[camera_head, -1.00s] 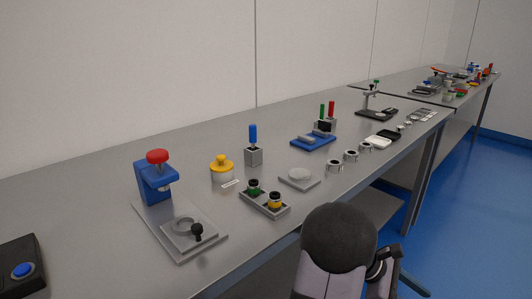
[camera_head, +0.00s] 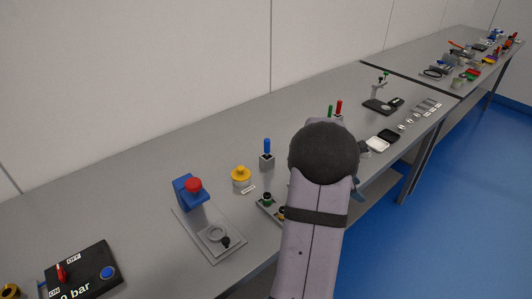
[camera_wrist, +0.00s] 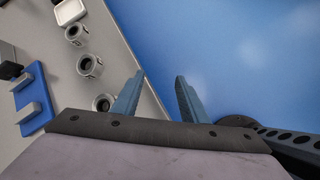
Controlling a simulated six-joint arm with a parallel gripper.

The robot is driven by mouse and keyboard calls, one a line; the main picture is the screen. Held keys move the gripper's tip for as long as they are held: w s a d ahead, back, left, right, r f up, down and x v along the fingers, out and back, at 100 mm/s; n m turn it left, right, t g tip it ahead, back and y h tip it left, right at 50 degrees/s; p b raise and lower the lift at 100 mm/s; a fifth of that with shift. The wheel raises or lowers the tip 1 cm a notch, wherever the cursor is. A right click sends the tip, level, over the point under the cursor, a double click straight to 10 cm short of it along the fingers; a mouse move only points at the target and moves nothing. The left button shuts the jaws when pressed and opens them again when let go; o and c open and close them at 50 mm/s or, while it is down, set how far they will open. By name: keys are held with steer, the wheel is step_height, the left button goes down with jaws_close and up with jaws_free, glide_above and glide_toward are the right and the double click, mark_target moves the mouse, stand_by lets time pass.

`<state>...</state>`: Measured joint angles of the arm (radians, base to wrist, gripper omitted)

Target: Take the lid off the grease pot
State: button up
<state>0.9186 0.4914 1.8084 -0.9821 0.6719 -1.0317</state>
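The grease pot is most likely the pale round pot (camera_head: 240,186) with the yellow knobbed lid (camera_head: 240,173), standing at the middle of the bench in the head view. The lid sits on it. A small white label (camera_head: 249,190) lies in front; I cannot read it. My gripper (camera_wrist: 160,76) is open and empty in the wrist view, its two blue-grey fingers apart above the bench's front edge and the blue floor. In the head view my arm hides most of it. The gripper is to the right of the pot, which is not in the wrist view.
A blue press with a red knob (camera_head: 193,185) stands left of the pot. A block with a blue handle (camera_head: 267,160) stands to its right. Bare bench lies behind the pot.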

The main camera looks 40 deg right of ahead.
mark_target(240, 168)
steer(key=w+a+r+n+p, duration=0.1)
steer(key=w+a+r+n, duration=0.1)
steer(key=w, duration=0.3)
steer(key=w+a+r+n+t+y+p, duration=0.1)
steer(key=w+a+r+n+p, duration=0.1)
steer(key=w+a, duration=0.2)
steer(key=w+a+r+n+t+p, duration=0.1)
steer(key=w+a+r+n+p, duration=0.1)
steer(key=w+a, duration=0.2)
steer(key=shift+w+a+r+y, duration=0.1)
steer(key=shift+w+y, duration=0.2)
steer(key=shift+w, duration=0.9)
steer(key=shift+w+a+r+n+t+y+p, duration=0.35)
steer(key=shift+w+a+n+p, duration=0.65)
steer(key=shift+w+a, duration=1.2)
steer(key=shift+w+a+r+n+t+y+p, duration=0.2)
steer(key=shift+w+a+r+n+y+p, duration=0.4)
steer(key=shift+w+a+n, duration=1.45)
steer(key=shift+w+a+r+n+t+y+p, duration=0.3)
steer(key=shift+w+a+p, duration=0.9)
steer(key=shift+a, duration=1.85)
steer(key=shift+w+p+x, duration=0.2)
steer(key=shift+p+x, duration=0.1)
steer(key=shift+x, duration=0.7)
steer(key=shift+w+p+x, duration=0.2)
steer(key=shift+p+x, duration=0.1)
steer(key=shift+x, duration=0.65)
steer(key=shift+w+p+x, duration=0.2)
steer(key=shift+p+x, duration=0.1)
steer(key=shift+x, duration=0.7)
